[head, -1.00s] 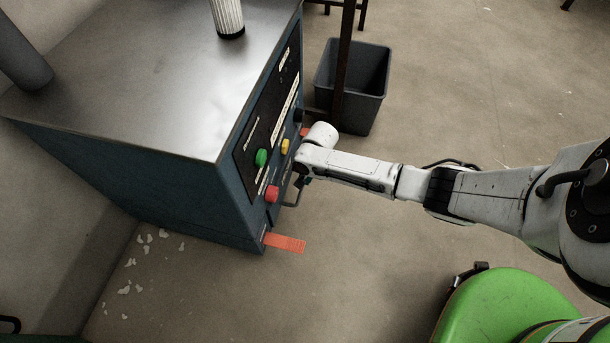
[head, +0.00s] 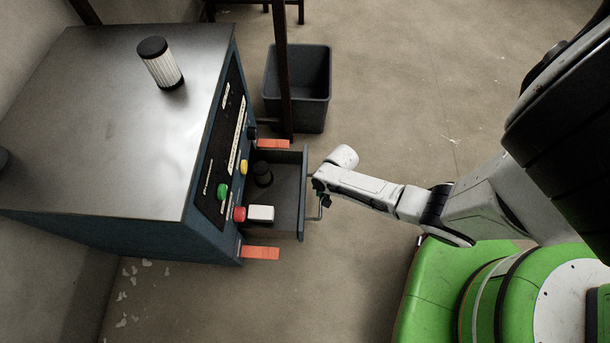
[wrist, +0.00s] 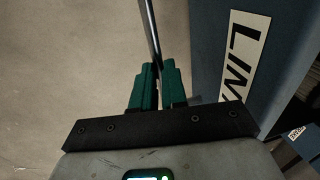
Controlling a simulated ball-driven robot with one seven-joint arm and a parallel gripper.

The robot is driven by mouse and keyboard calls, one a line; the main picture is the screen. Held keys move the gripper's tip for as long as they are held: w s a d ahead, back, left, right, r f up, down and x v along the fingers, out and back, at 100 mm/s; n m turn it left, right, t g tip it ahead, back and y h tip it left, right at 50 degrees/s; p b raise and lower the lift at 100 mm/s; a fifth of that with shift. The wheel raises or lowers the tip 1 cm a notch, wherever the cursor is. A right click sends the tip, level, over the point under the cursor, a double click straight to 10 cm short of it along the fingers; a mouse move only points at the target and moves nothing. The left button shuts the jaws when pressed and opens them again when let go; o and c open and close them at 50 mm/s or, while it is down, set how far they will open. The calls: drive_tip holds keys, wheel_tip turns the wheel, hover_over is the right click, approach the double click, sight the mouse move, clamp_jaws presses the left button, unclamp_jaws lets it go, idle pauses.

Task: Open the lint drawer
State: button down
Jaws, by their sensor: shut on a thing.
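The lint drawer (head: 288,176) stands pulled out from the front of the blue machine (head: 150,150) in the head view. A dark round piece (head: 262,174) and a white block (head: 261,214) show inside or over it. My gripper (head: 321,197) is at the drawer's front. In the wrist view its green fingers (wrist: 155,86) are shut on the metal bar handle (wrist: 149,30). The drawer front (wrist: 238,50) with a partly visible label beginning "LIN" is to the right of the fingers.
A grey bin (head: 298,88) and a dark post (head: 281,70) stand behind the drawer. A ribbed cylinder (head: 160,63) stands on the machine top. The floor in front of the drawer is clear.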

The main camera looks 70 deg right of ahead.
drive_tip(key=s+d+p, duration=0.1)
drive_tip(key=s+d, duration=0.1)
drive_tip(key=s, duration=0.5)
drive_tip(key=shift+d, duration=0.3)
drive_tip(key=shift+s, duration=0.1)
drive_tip(key=c, duration=1.2)
unclamp_jaws()
drive_tip(key=shift+o, duration=0.2)
drive_tip(key=shift+r, duration=0.1)
wheel_tip(320, 180, up, 10)
drive_tip(key=s+p, duration=0.2)
drive_tip(key=p, duration=0.4)
drive_tip(key=shift+d+r+p, duration=0.2)
drive_tip(key=shift+d+p, duration=0.15)
drive_tip(key=shift+w, duration=0.1)
drive_tip(key=w+a+r+n+g+h, duration=0.1)
drive_tip(key=w+a+r+n, duration=0.2)
drive_tip(key=a+r+n, duration=0.7)
drive_tip(key=w+a+r+n, duration=0.3)
drive_tip(key=a+r, duration=0.5)
drive_tip(key=r, duration=0.6)
wheel_tip(320, 180, up, 25)
drive_tip(key=p, duration=2.4)
drive_tip(key=shift+r+n, duration=0.15)
drive_tip(key=shift+n, duration=0.15)
